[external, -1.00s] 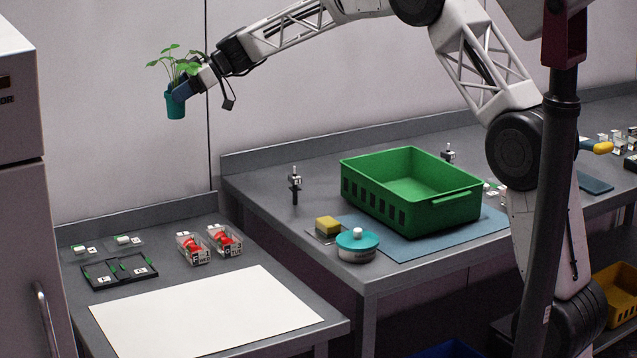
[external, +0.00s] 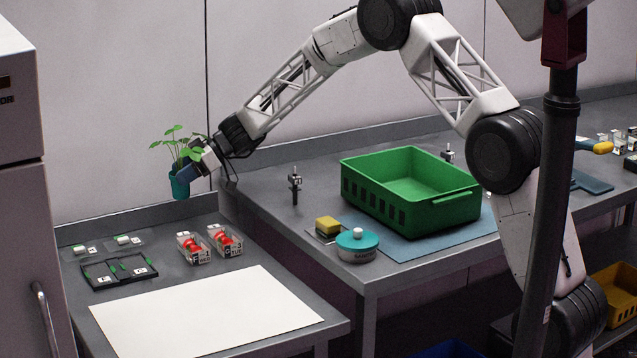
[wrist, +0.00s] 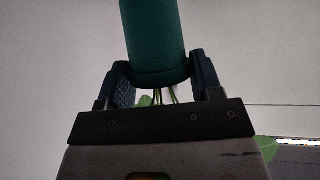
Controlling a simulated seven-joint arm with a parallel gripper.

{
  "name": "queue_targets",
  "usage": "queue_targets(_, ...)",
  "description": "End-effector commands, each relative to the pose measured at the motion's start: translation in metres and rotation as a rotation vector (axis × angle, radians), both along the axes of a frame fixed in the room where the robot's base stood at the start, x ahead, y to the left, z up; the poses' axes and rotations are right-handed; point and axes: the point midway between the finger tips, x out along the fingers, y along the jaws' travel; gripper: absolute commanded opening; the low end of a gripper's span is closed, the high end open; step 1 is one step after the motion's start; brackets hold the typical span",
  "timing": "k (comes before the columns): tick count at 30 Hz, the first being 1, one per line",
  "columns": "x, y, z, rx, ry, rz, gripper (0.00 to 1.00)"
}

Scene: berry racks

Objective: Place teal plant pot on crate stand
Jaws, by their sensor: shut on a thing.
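The teal plant pot (external: 180,188) with a green leafy plant is held upright in the air above the back of the left, lower table. My gripper (external: 187,179) is shut on it. In the wrist view the teal pot (wrist: 153,35) sits between the two dark fingers (wrist: 160,85), and stems and a leaf show behind them. I cannot clearly tell which thing is the crate stand; a green crate (external: 411,222) stands on the right, higher table, well to the right of the pot.
On the left table are a dark tray (external: 119,269), two clear boxes with red contents (external: 194,247) and a white sheet (external: 205,315). A teal-lidded tin (external: 357,244), a yellow sponge (external: 327,225) and a small post (external: 295,186) stand near the crate.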

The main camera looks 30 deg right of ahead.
Motion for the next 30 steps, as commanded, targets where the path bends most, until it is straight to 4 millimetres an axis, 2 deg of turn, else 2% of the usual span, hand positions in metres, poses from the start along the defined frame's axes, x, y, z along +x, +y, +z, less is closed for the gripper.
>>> queue_targets(11, 0.0, 0.0, -0.004, 0.0, 0.0, 0.0, 0.34)
queue_targets(22, 0.0, 0.0, -0.049, -0.001, 0.002, 0.0, 0.34)
queue_targets(30, 0.0, 0.0, -0.062, 0.001, -0.001, -0.001, 0.34)
